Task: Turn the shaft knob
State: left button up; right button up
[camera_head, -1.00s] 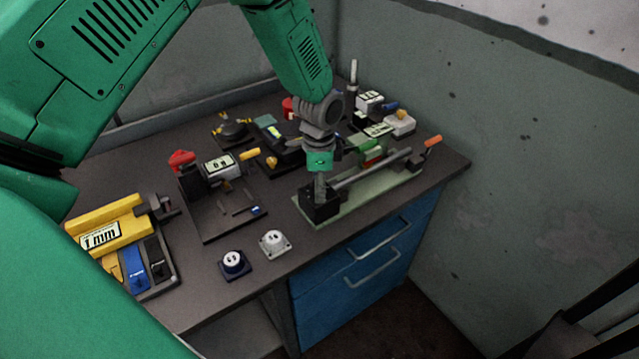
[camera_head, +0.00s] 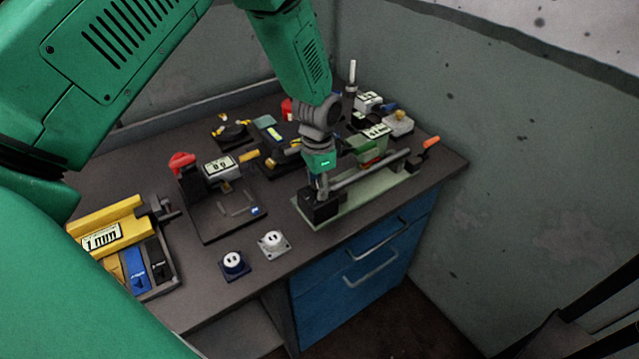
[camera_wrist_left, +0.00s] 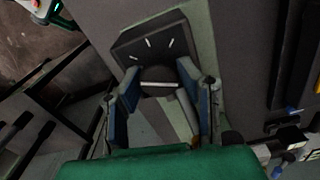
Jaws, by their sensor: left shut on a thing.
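The shaft device has a pale green base (camera_head: 370,196), a dark end block (camera_head: 320,208) and a long grey shaft (camera_head: 372,170) running right towards an orange tip (camera_head: 432,142). My left gripper (camera_head: 321,190) points down at the dark end block. In the left wrist view, the block (camera_wrist_left: 152,42) shows white tick marks. The dark shaft knob (camera_wrist_left: 160,84) sits between the blue-padded fingers of my left gripper (camera_wrist_left: 160,90), which is shut on it. The knob is mostly hidden by the gripper in the head view. My right gripper is not in view.
A stand with a red knob (camera_head: 181,160) and a display is left of the gripper. A white socket (camera_head: 272,243) and a dark blue socket (camera_head: 234,263) lie near the front edge. A yellow gauge (camera_head: 105,235) stands at far left. Several devices crowd the back.

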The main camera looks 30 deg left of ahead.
pick_arm(q)
jog(key=n, duration=0.4)
jog(key=shift+n+p, duration=0.3)
jog(key=shift+p, duration=0.05)
jog(key=shift+f, duration=0.1)
jog(key=shift+s, duration=0.1)
jog(key=o, duration=1.1)
jog(key=shift+o, duration=0.2)
jog(key=shift+a, duration=0.1)
jog(key=shift+r, duration=0.25)
notch_tip(320, 180, up, 11)
jog(key=shift+r, duration=0.2)
